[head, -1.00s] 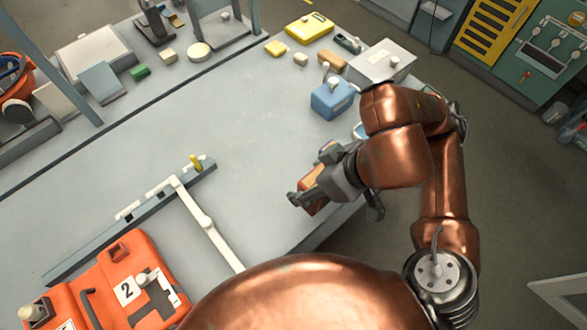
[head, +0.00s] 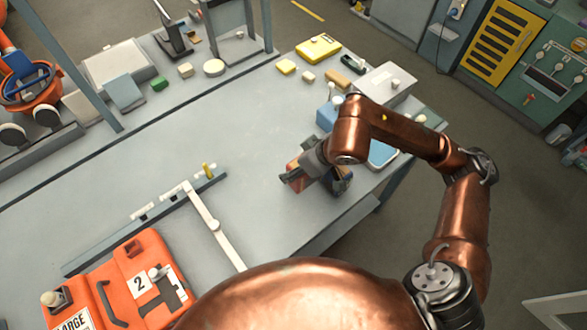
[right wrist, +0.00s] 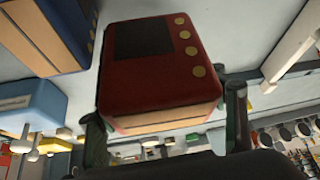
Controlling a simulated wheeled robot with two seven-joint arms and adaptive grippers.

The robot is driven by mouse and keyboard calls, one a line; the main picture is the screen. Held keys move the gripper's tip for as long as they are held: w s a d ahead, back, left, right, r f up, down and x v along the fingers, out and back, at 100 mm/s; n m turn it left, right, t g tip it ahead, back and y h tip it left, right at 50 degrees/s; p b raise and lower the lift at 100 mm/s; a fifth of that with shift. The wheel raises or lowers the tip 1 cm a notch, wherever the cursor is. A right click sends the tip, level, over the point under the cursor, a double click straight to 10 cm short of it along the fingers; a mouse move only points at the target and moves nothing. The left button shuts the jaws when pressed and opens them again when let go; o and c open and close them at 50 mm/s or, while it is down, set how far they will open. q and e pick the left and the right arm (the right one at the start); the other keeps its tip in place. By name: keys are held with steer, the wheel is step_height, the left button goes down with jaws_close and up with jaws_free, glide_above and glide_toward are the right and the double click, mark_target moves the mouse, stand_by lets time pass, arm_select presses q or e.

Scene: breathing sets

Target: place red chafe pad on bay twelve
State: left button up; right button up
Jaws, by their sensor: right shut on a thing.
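A dark red pad (right wrist: 165,55) with a black panel, a row of gold dots and a tan band sits between the two fingers of my right gripper (right wrist: 166,128) in the right wrist view. In the head view my right gripper (head: 297,178) is shut on it over the grey table near its right-hand edge, and the hand partly hides it. I cannot tell from the frames whether the pad touches the table. I cannot pick out a bay marked twelve. My left gripper is not in view.
A dark blue block with a tan band (right wrist: 45,30) is close to the held pad. A grey box (head: 385,85) stands at the back right. The table's middle is clear.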

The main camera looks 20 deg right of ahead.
steer(key=shift+w+f, duration=1)
steer(key=shift+f, duration=0.1)
steer(key=shift+w+f+b, duration=0.1)
steer(key=shift+f+b, duration=0.2)
steer(key=shift+f, duration=1.3)
steer(key=shift+f, duration=0.1)
steer(key=o, duration=2.1)
steer(key=shift+c, duration=0.2)
